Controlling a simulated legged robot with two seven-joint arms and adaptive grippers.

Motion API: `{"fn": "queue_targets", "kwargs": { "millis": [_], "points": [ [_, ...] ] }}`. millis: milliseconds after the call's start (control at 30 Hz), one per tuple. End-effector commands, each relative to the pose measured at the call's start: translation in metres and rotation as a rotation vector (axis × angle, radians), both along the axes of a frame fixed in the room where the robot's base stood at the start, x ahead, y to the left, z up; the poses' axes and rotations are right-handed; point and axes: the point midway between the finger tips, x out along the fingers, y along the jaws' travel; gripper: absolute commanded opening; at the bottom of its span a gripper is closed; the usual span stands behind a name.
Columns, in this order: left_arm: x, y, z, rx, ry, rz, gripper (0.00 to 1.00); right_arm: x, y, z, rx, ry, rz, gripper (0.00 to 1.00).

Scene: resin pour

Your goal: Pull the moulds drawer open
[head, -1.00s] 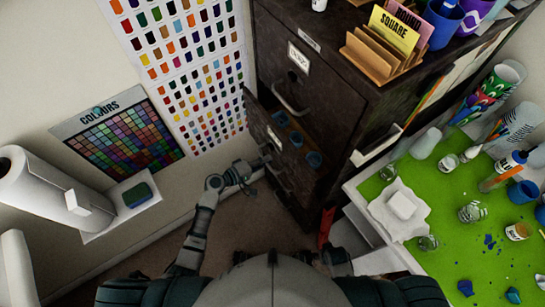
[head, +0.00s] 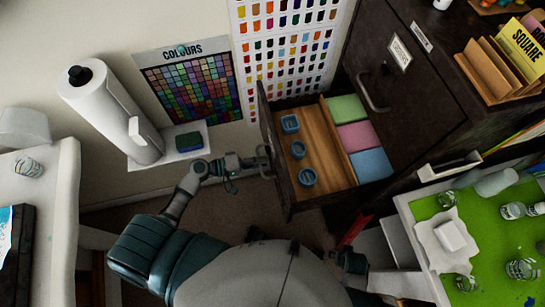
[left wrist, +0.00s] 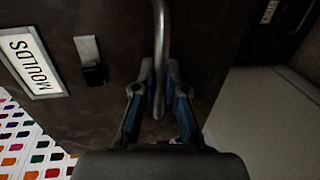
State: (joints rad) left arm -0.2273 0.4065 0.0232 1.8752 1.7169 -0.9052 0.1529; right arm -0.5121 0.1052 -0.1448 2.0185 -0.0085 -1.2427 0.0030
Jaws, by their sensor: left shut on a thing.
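The moulds drawer (head: 322,150) stands well out from the dark cabinet (head: 425,105). Inside it are several blue moulds (head: 298,150) on the left and green, pink and blue blocks (head: 355,137) behind a wooden divider. My left gripper (head: 262,162) is at the outer face of the drawer front. In the left wrist view its fingers (left wrist: 159,105) are closed around the metal bar handle (left wrist: 160,45), beside the MOULDS label (left wrist: 34,64). My right gripper is not clear; only a dark part of my right arm shows low in the head view.
The drawer above, with its own handle (head: 373,92), is shut. A green-topped table (head: 490,245) with jars stands at the right. A paper roll (head: 110,110) and a shelf are on the left wall. Bare floor lies below the drawer.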

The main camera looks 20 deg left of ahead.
Motion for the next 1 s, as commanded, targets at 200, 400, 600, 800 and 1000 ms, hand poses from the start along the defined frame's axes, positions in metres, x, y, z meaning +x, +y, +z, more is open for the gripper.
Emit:
{"fn": "queue_targets", "kwargs": {
  "millis": [200,400,600,800,1000],
  "points": [
    [-0.0030,0.0044,-0.0037,0.012,0.007,0.007,0.00,0.0009,-0.0033,0.0021,0.000,-0.001,-0.001,0.60],
    [-0.0030,0.0043,-0.0038,0.012,0.007,0.007,0.00,0.0008,-0.0032,0.0024,0.000,-0.001,-0.001,0.60],
    [-0.0035,0.0056,-0.0039,0.008,0.006,0.004,0.36,0.0009,-0.0032,0.0025,0.000,-0.001,-0.001,0.60],
    [-0.0025,0.0058,-0.0021,0.007,0.002,0.006,0.37,0.0009,-0.0027,0.0026,0.001,-0.002,-0.001,0.60],
    [-0.0059,0.0107,-0.0007,0.008,0.002,0.007,0.37,0.0012,-0.0026,0.0021,0.002,-0.001,0.001,0.60]
  ]
}}
